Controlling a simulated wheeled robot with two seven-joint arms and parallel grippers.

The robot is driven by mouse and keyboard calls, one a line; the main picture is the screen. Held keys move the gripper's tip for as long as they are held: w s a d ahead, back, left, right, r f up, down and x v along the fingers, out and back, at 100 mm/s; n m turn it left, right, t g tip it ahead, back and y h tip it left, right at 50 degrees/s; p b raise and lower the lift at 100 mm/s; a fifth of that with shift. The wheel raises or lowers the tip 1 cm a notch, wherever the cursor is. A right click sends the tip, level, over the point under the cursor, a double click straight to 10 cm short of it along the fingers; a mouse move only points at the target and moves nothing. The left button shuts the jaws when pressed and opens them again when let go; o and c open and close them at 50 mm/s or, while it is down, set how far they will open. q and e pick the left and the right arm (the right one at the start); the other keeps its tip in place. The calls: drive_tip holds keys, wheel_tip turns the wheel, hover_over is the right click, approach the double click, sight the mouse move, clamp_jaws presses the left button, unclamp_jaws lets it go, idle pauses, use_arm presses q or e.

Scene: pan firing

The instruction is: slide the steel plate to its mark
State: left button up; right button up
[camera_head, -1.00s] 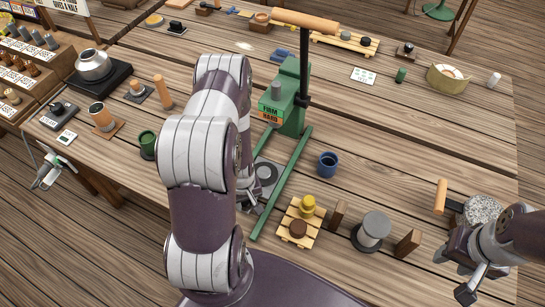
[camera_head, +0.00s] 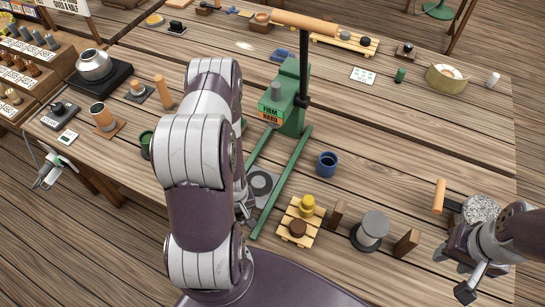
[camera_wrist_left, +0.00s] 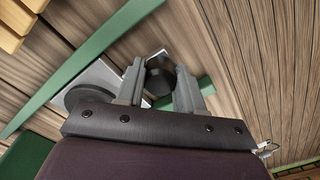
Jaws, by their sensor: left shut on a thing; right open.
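The steel plate (camera_head: 271,174) lies flat between the green rails of the press (camera_head: 294,100), with a dark round disc (camera_head: 260,183) on it. My left forearm hides part of it. In the left wrist view the plate (camera_wrist_left: 106,76) shows beside and under my fingers. My left gripper (camera_wrist_left: 160,88) is shut on a black round knob (camera_wrist_left: 160,72) at the plate. In the head view this grip is mostly hidden behind my arm. My right gripper (camera_head: 452,272) is open and empty at the lower right, near a grey speckled round stone (camera_head: 481,209).
A blue cup (camera_head: 327,164) stands right of the rails. A slatted wooden rack (camera_head: 300,225) with yellow and brown pieces, a grey spool (camera_head: 370,231) and wooden blocks line the front. A green cup (camera_head: 146,144) is partly hidden left of my arm. The middle right tabletop is clear.

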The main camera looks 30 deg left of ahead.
use_arm(q)
drive_tip(key=shift+s+d+p, duration=0.15)
drive_tip(key=shift+s+p, duration=0.05)
drive_tip(key=shift+s, duration=0.85)
drive_tip(key=shift+s+d+p, duration=0.1)
drive_tip(key=shift+s+p, duration=0.05)
drive_tip(key=shift+s, duration=0.85)
drive_tip(key=o, duration=1.1)
drive_tip(key=shift+o, duration=0.2)
